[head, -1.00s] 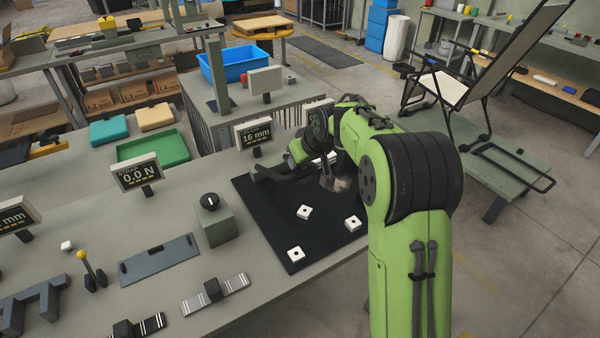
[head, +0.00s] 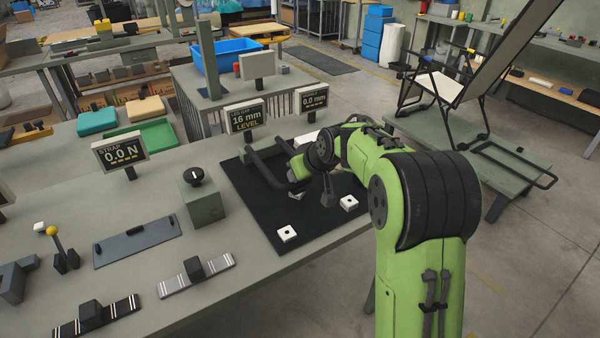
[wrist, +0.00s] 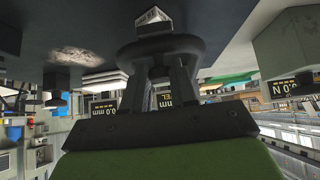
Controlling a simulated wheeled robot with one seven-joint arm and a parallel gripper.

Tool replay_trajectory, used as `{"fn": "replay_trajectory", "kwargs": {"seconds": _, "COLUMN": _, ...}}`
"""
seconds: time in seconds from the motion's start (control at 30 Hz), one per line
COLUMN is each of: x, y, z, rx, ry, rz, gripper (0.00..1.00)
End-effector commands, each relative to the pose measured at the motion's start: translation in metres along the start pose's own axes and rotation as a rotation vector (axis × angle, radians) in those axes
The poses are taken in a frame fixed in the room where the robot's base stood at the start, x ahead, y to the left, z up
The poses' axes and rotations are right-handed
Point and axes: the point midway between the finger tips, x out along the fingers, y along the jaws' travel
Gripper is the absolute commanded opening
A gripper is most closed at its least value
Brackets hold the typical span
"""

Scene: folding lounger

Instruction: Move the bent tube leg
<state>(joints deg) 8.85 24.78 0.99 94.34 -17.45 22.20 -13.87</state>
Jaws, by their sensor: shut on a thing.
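The bent tube leg (head: 262,170) is a dark, U-shaped tube over the black mat (head: 258,218) on the bench. In the wrist view the dark tube (wrist: 160,48) curves across the fingertips. My gripper (wrist: 168,72) is shut on it. In the head view my green wrist hides most of the fingers and the right part of the tube. I cannot tell whether the tube touches the mat. The leg gap display (head: 245,117) behind it reads 16 mm LEVEL.
White blocks with holes (head: 287,234) (head: 348,203) lie on the mat in front. A knob box (head: 203,202) stands left of the mat. Another display (head: 312,99) reads 0.0 mm. The strap display (head: 120,152) reads 0.0 N. The mat's front left is clear.

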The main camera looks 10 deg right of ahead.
Motion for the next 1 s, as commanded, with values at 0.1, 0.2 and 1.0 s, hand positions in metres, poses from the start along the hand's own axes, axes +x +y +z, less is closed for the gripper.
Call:
{"fn": "replay_trajectory", "kwargs": {"seconds": 0.1, "x": 0.005, "y": 0.0, "z": 0.01, "rx": 0.007, "ry": -0.027, "rz": -0.004, "gripper": 0.0}}
{"fn": "replay_trajectory", "kwargs": {"seconds": 0.2, "x": 0.005, "y": 0.0, "z": 0.01, "rx": 0.007, "ry": -0.028, "rz": -0.004, "gripper": 0.0}}
{"fn": "replay_trajectory", "kwargs": {"seconds": 1.0, "x": -0.028, "y": 0.001, "z": 0.003, "rx": 0.004, "ry": -0.012, "rz": 0.0, "gripper": 0.51}}
